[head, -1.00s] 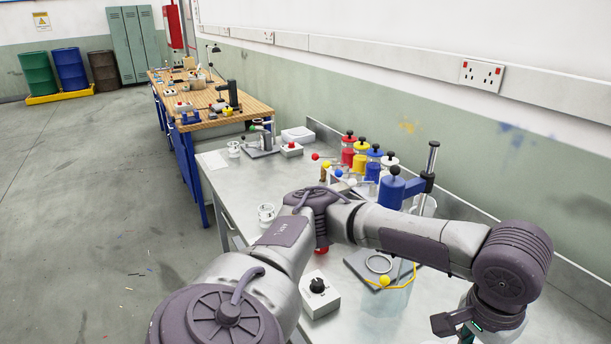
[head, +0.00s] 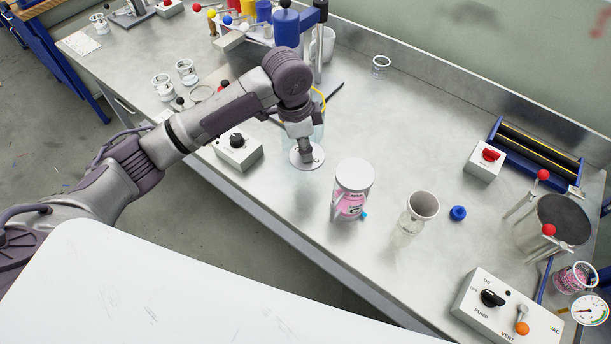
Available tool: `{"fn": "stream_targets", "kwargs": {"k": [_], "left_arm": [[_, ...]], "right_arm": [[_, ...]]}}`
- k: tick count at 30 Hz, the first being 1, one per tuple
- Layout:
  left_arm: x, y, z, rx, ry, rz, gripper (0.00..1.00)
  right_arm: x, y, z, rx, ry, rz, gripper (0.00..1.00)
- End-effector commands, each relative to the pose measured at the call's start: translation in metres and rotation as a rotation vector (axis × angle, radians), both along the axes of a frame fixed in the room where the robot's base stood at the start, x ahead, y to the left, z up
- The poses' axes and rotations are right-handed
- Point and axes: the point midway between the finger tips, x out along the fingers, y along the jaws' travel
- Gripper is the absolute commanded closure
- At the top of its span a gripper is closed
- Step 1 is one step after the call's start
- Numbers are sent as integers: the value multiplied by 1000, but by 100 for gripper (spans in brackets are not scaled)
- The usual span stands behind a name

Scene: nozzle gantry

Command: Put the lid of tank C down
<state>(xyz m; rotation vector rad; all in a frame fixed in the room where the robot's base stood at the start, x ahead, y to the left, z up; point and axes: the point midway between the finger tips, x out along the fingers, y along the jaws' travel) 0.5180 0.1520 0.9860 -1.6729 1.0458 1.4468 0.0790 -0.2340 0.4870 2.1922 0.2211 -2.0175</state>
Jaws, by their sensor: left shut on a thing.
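My left gripper (head: 305,148) points down over the steel bench (head: 270,205), near its middle. It is shut on the top of a pale round disc (head: 296,158) that looks like a lid. The disc is flat and low; I cannot tell whether it touches the bench. A jar with pink contents and a white cap (head: 354,173) stands just right of the disc. I cannot read a letter C on any container. My right gripper is out of view.
A grey knob box (head: 238,152) stands left of the disc. Right of the pink jar are an open-topped glass vessel (head: 410,222) and a blue cap (head: 458,213). Bench behind the pink jar is clear.

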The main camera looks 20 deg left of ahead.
Motion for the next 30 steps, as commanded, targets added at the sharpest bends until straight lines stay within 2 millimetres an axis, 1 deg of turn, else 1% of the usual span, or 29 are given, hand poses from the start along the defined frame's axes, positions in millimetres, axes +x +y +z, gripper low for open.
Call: {"fn": "stream_targets", "kwargs": {"k": [7, 9, 14, 18, 22, 30], "left_arm": [[-1, 1, -44, 2, 5, -13, 100], [-1, 1, -54, 2, 2, -12, 100], [-1, 0, -69, 2, 2, -13, 100], [-1, 0, -89, 2, 2, -11, 100], [0, 1, -99, 2, 0, -13, 100], [0, 0, -100, 2, 0, -13, 100]], "right_arm": [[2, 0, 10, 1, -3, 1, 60], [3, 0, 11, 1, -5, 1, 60], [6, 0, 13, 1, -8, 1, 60], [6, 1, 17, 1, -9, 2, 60], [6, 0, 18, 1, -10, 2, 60], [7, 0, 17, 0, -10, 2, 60]]}}
